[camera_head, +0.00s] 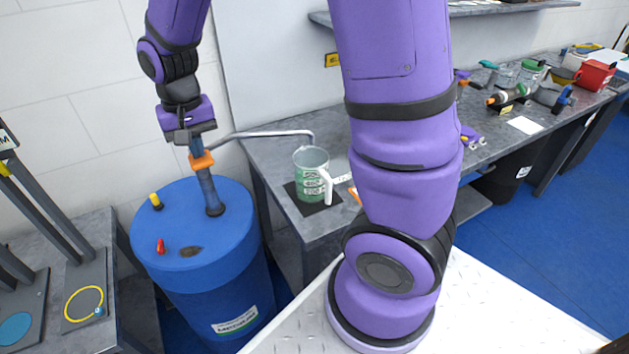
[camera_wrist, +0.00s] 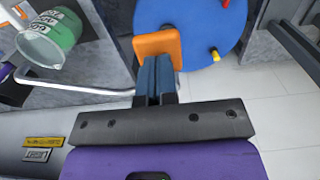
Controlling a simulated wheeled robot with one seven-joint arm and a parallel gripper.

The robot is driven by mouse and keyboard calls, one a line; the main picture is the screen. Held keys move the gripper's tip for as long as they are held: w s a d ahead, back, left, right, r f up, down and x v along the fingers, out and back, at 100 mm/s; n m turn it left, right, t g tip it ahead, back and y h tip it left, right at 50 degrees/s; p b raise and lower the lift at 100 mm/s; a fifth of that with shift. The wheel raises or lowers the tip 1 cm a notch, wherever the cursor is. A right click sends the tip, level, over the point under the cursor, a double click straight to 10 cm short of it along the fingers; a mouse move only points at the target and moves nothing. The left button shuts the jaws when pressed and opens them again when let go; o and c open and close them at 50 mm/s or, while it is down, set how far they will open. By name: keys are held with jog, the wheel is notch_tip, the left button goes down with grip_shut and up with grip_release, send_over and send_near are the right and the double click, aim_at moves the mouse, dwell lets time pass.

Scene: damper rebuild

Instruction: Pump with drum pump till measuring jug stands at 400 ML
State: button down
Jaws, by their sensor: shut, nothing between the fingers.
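The blue drum (camera_head: 225,235) stands at the left with the drum pump's blue-grey tube (camera_head: 211,195) rising from its top. The pump's orange part (camera_head: 202,161) sits at the tube's top and also shows in the wrist view (camera_wrist: 157,44). My gripper (camera_head: 197,152) is shut and empty, its fingertips down at the orange part; exact contact is unclear. The pump's metal spout (camera_head: 270,134) reaches right to above the measuring jug (camera_head: 311,160). The jug stands upright and holds green liquid, which also shows in the wrist view (camera_wrist: 65,28). The exact level against its marks cannot be read.
The jug stands on a dark mat (camera_head: 316,209) at the left end of the grey bench (camera_head: 265,152). Tools, jars and a red container (camera_head: 595,76) stand farther right. A low grey table (camera_head: 100,240) is left of the drum. My arm hides the bench's middle.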

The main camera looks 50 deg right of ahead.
jog(key=shift+f, duration=3.35)
jog(key=shift+r, duration=3.35)
jog(key=shift+r, duration=3.05)
